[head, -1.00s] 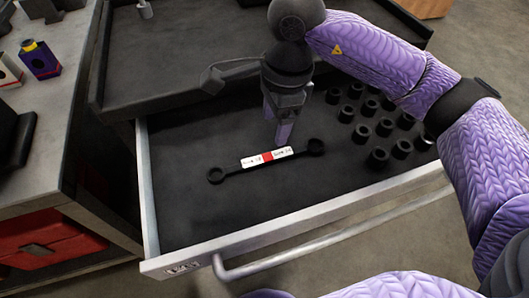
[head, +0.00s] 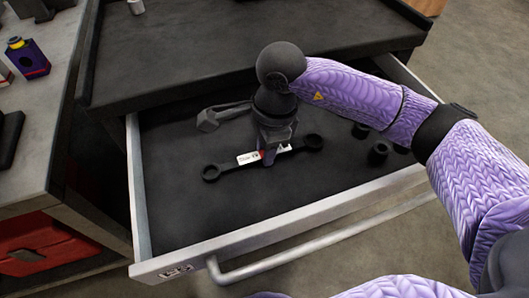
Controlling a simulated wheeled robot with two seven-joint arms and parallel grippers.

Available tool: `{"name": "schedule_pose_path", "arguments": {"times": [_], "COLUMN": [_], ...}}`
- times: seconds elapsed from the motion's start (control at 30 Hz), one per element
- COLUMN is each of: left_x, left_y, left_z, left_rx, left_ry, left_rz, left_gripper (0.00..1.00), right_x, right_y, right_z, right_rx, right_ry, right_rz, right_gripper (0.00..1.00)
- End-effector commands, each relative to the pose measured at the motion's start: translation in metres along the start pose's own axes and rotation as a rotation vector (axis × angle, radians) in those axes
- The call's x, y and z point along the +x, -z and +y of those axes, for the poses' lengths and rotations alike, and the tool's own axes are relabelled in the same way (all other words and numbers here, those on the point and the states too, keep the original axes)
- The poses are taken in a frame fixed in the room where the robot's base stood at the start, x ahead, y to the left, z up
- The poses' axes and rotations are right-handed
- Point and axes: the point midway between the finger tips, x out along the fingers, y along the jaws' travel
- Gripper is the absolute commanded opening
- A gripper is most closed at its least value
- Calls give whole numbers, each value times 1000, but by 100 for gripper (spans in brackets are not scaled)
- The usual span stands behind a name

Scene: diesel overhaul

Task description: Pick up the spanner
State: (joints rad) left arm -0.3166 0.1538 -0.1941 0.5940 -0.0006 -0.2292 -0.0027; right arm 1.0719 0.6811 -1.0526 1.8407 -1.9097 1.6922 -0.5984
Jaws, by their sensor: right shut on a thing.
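The spanner (head: 227,167) is a dark bar with a ring at each end and a white and red label at its middle. It lies in the open drawer, or very close above its floor; I cannot tell which. My right gripper (head: 268,158) points down over the spanner's middle and is shut on it, covering part of the label. My left gripper is not in view.
The open drawer (head: 190,225) has a light metal rim and a bar handle (head: 320,240) in front. Several black sockets (head: 378,153) stand at its right, partly hidden by my arm. Another dark tool (head: 222,114) lies behind the gripper. A workbench (head: 50,110) stands at the left.

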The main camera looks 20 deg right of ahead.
Motion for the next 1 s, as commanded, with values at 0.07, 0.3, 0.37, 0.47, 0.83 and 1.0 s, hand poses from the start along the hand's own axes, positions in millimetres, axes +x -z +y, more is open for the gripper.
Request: {"name": "schedule_pose_path", "arguments": {"times": [0.07,0.3,0.37,0.47,0.83,1.0], "left_x": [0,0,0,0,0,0], "left_y": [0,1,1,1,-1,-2], "left_z": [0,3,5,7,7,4], "left_rx": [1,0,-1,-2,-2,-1], "left_ry": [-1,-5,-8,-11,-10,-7], "left_rz": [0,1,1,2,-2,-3], "left_gripper": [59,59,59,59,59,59], "right_x": [0,0,0,0,0,0], "right_y": [0,0,0,0,0,0], "right_z": [0,0,0,0,0,0], "right_rx": [0,0,0,0,0,0], "right_ry": [0,0,0,0,0,0], "right_rz": [0,0,0,0,0,0], "right_gripper": [0,0,0,0,0,0]}}
